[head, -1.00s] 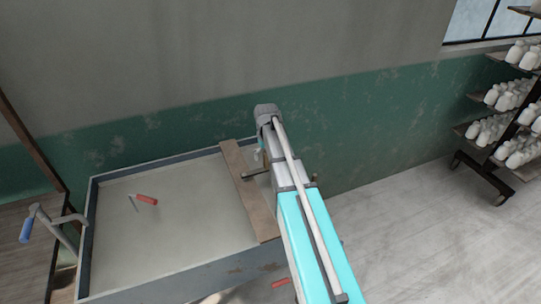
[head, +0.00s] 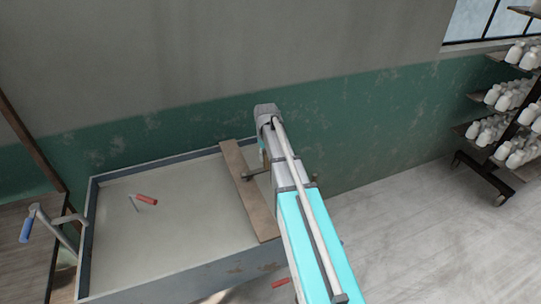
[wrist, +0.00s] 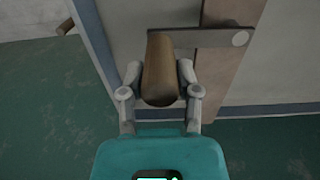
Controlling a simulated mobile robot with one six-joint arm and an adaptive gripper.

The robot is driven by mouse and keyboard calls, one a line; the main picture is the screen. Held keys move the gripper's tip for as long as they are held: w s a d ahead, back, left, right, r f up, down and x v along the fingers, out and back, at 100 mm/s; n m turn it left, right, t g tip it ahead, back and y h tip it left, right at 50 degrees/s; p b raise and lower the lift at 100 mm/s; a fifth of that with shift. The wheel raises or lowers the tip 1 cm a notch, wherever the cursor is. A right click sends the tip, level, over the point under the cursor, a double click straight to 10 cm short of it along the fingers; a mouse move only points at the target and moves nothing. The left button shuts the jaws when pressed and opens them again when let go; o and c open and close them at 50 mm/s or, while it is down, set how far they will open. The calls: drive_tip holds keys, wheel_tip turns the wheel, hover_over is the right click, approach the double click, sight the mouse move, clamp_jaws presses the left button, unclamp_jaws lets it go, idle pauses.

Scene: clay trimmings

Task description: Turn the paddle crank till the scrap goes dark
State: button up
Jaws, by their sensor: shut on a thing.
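My gripper (wrist: 160,78) is shut on the brown wooden handle (wrist: 159,70) of the paddle crank, seen in the wrist view. The crank's flat metal arm (wrist: 212,38) runs right from the handle to a pivot over the wooden board. In the head view the crank arm (head: 256,173) shows above the board (head: 250,195); my own arm hides the handle and fingers. The scrap (head: 185,225) is a smooth, pale grey-beige mass filling the tub (head: 87,235).
Another red handle (head: 280,283) is at the tub's front. A wooden peg (wrist: 66,26) juts outside the tub. A wall is behind; open floor lies right.

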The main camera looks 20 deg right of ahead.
drive_tip(key=shift+w+a, duration=0.25)
drive_tip(key=shift+w, duration=0.7)
drive_tip(key=shift+w+a, duration=0.2)
drive_tip(key=shift+w, duration=0.75)
drive_tip(key=shift+o, duration=0.3)
drive_tip(key=shift+w+a, duration=0.4)
drive_tip(key=shift+w, duration=0.2)
drive_tip(key=shift+w+a, duration=0.35)
drive_tip(key=shift+w, duration=0.25)
drive_tip(key=shift+w+a, duration=0.4)
drive_tip(key=shift+w, duration=0.05)
drive_tip(key=shift+c, duration=0.4)
drive_tip(key=shift+w+a, duration=0.55)
drive_tip(key=shift+a, duration=0.3)
drive_tip(key=shift+w+a, duration=0.5)
drive_tip(key=shift+a, duration=0.3)
